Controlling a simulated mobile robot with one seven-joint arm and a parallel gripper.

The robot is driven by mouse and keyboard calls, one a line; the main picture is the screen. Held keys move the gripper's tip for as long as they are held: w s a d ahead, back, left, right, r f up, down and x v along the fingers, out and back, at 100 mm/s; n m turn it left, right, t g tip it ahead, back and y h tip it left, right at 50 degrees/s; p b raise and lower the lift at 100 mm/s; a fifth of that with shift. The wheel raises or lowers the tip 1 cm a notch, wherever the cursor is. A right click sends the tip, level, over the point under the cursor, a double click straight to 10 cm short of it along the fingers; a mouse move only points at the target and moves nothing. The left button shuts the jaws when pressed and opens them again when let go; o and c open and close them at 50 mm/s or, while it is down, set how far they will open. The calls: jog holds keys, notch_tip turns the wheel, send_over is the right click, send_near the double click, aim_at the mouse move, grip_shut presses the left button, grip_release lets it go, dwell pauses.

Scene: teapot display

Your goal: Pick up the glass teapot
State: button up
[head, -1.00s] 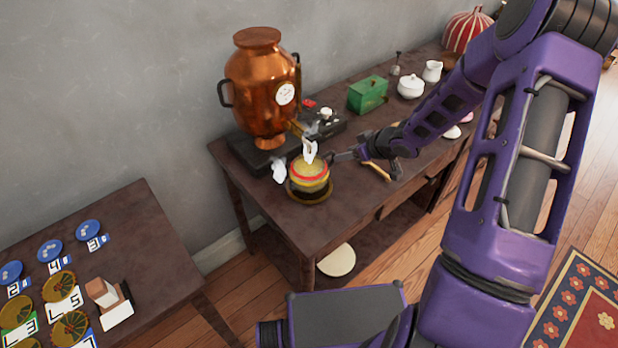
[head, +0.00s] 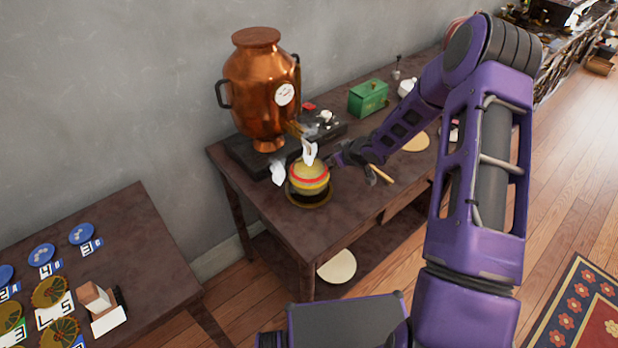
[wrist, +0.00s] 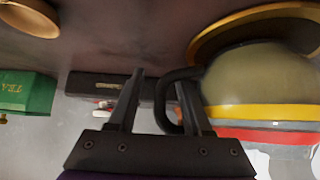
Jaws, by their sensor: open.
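The glass teapot (head: 309,187) has red and yellow bands and stands upright on a round dark tray with a gold rim (head: 325,200) near the table's left end. White cloth-like pieces stand at its top. In the wrist view the teapot (wrist: 255,85) fills the right side, with its dark loop handle (wrist: 159,100) facing my gripper. My gripper (wrist: 160,78) is open, with the handle's outer part between its two fingers. The right finger appears to overlap the handle's loop. Contact cannot be told. In the head view my gripper (head: 348,164) is just right of the teapot.
A copper samovar (head: 262,85) stands on a dark base behind the teapot. A green box (head: 368,97) is further right, also in the wrist view (wrist: 22,95). A tan disc (head: 416,142) lies beyond my arm. A second table (head: 130,225) with blue discs is at left.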

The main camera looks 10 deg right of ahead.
grip_shut()
dwell(0.5)
jog(key=shift+r, duration=0.1)
dwell(0.7)
